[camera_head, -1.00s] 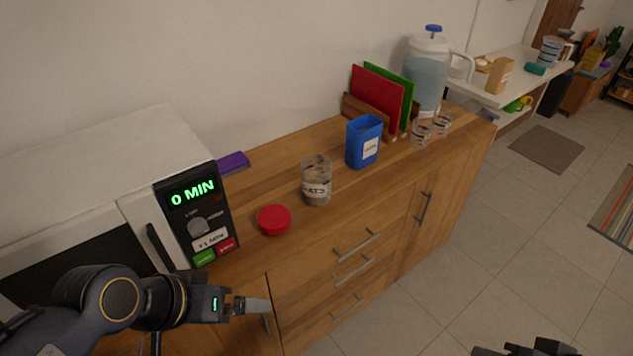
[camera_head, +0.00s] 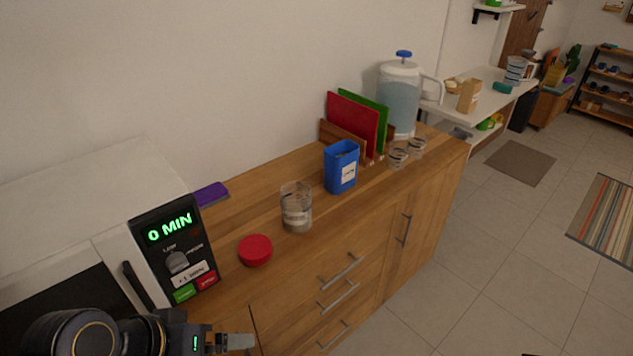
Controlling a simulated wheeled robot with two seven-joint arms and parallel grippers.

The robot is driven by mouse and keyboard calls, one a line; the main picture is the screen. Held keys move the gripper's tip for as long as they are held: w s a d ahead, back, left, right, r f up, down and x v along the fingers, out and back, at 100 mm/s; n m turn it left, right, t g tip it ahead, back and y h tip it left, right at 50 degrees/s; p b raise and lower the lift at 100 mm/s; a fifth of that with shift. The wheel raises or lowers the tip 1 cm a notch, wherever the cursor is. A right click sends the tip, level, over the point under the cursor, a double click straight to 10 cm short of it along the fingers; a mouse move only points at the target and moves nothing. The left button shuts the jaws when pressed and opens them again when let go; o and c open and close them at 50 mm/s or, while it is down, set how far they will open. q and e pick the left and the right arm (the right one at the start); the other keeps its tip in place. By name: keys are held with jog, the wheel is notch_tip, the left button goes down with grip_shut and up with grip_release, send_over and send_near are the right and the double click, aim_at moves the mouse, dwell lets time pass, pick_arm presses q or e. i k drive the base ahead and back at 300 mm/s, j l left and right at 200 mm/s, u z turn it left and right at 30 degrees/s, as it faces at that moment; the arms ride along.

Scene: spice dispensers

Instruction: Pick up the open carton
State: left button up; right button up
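A blue open-topped carton (camera_head: 341,168) with a white label stands upright on the wooden counter (camera_head: 225,232), in front of the red and green boards. My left gripper (camera_head: 236,342) is at the bottom left, below the microwave front and well apart from the carton. Its fingers are seen from the side, so I cannot tell whether they are open or shut; nothing shows in them. Only a dark sliver shows at the bottom edge right of centre, and my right gripper's fingers are out of view.
A glass jar (camera_head: 296,207) and a red lid (camera_head: 255,250) are left of the carton. Small glass jars (camera_head: 398,155) and a water dispenser (camera_head: 399,95) are to its right. The microwave (camera_head: 177,250) fills the left end. Open tiled floor (camera_head: 470,260) lies right of the counter.

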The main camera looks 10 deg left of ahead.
aim_at(342, 158)
jog(key=i+l, duration=0.4)
jog(key=i, duration=0.15)
jog(key=i+l, duration=0.35)
jog(key=i, duration=0.2)
jog(key=i+l, duration=0.4)
jog(key=i, duration=0.15)
jog(key=l+z, duration=0.05)
